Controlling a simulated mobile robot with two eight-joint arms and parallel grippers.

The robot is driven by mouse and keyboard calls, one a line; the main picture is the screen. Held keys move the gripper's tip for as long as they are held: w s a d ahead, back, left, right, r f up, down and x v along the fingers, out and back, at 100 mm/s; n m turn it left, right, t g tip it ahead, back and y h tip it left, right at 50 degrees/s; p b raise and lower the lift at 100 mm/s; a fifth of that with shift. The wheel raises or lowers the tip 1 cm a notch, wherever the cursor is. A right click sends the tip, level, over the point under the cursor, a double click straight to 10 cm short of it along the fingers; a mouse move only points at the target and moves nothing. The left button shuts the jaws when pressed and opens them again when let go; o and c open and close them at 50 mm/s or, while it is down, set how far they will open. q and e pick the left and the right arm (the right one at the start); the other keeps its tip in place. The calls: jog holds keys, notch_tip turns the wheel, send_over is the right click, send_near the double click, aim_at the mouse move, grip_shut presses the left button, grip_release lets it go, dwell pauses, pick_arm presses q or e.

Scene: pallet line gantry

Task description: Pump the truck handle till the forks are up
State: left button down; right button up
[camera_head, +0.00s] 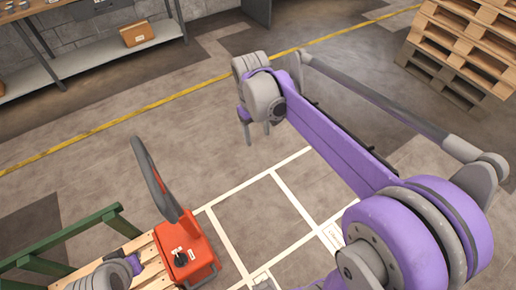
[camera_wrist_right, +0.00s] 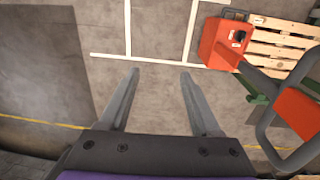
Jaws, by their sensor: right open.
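The red-orange pallet truck (camera_head: 188,250) stands at the lower left in the head view, against a light wooden pallet. Its handle (camera_head: 155,180) rises from the body as a dark loop, tilted to the left. The truck body (camera_wrist_right: 222,42) and the handle (camera_wrist_right: 264,122) also show at the right in the right wrist view. The forks are hidden. My right gripper (camera_head: 257,132) is open and empty, to the right of the handle and apart from it. Its two fingers (camera_wrist_right: 159,75) point over bare floor. Part of my left arm shows at the bottom left; its fingers are not seen.
The light pallet (camera_head: 138,247) and a green rail (camera_head: 75,230) lie left of the truck. Stacked pallets (camera_head: 465,45) stand at the upper right. A shelf (camera_head: 95,55) with a cardboard box (camera_head: 137,33) is at the back left. The middle floor is clear, with white and yellow lines.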

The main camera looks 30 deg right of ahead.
notch_tip(320, 180, down, 8)
jog(key=shift+d+f, duration=0.25)
jog(key=shift+d, duration=0.05)
grip_shut()
dwell(0.3)
dwell(1.1)
